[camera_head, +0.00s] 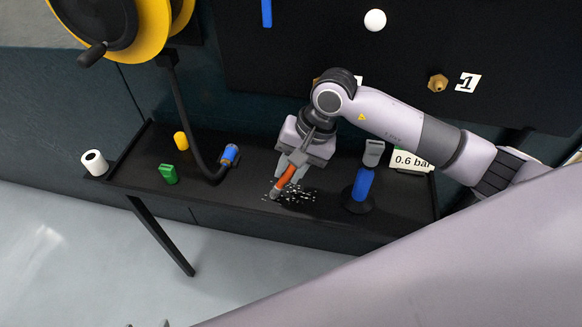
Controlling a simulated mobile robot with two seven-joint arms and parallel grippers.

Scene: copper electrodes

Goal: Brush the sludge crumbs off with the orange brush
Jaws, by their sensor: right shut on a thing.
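My right gripper (289,170) is shut on the orange brush (287,178) above the black shelf. The brush tilts down to the left, and its grey head (275,192) is at the left part of the crumbs. The sludge crumbs (298,195) are small white and grey specks scattered on the dark shelf (225,190) below and right of the brush. I cannot tell whether the bristles touch the shelf. At the bottom left edge only small grey tips show, too little to tell the left gripper's state.
A blue-handled tool on a round base (361,188) stands right of the crumbs, near a 0.6 bar sign (409,161). A black hose with a blue end (230,153), a green block (169,174), a yellow cylinder (181,141) and a white roll (94,162) are to the left.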

